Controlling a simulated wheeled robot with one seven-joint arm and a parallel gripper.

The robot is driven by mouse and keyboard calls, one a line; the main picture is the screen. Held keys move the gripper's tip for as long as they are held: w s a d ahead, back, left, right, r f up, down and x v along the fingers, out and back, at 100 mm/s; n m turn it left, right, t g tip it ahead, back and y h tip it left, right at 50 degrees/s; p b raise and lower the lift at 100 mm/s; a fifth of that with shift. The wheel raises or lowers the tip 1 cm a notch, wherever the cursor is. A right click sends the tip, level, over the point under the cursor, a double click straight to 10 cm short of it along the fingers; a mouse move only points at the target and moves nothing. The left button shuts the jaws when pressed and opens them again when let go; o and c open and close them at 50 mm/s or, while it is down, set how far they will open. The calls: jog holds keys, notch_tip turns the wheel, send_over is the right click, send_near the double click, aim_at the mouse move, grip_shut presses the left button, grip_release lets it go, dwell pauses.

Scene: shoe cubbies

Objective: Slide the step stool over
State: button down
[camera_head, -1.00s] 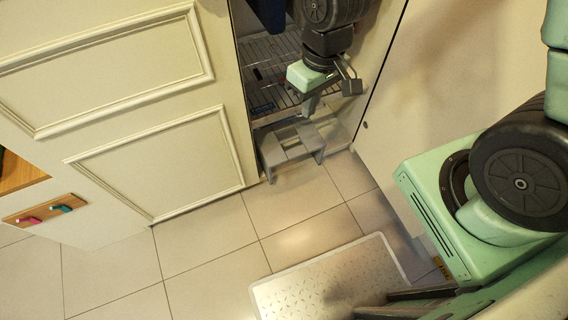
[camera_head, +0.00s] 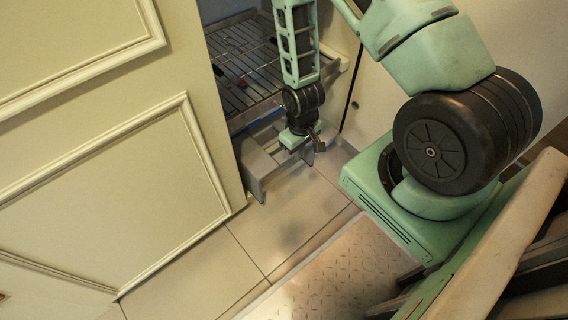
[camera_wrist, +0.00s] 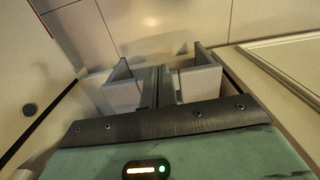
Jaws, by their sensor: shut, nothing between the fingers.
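The grey step stool (camera_head: 258,164) stands on the tiled floor at the foot of the shoe cubby opening, just right of the cream door. My gripper (camera_head: 308,154) is shut and empty, low over the right part of the stool, and hides some of it. In the wrist view the closed fingers (camera_wrist: 159,84) point between two grey parts of the stool (camera_wrist: 199,82). I cannot tell whether the fingers touch it.
A wire rack shelf (camera_head: 240,62) sits inside the cubby above the stool. The cream panelled door (camera_head: 95,150) stands to the left. A patterned metal step plate (camera_head: 325,275) lies in front. Tiled floor between is clear.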

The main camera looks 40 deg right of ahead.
jog(key=w+f+b, duration=0.4)
jog(key=f+b, duration=0.1)
jog(key=f, duration=0.4)
jog(key=shift+f, duration=0.3)
jog(key=shift+a, duration=0.1)
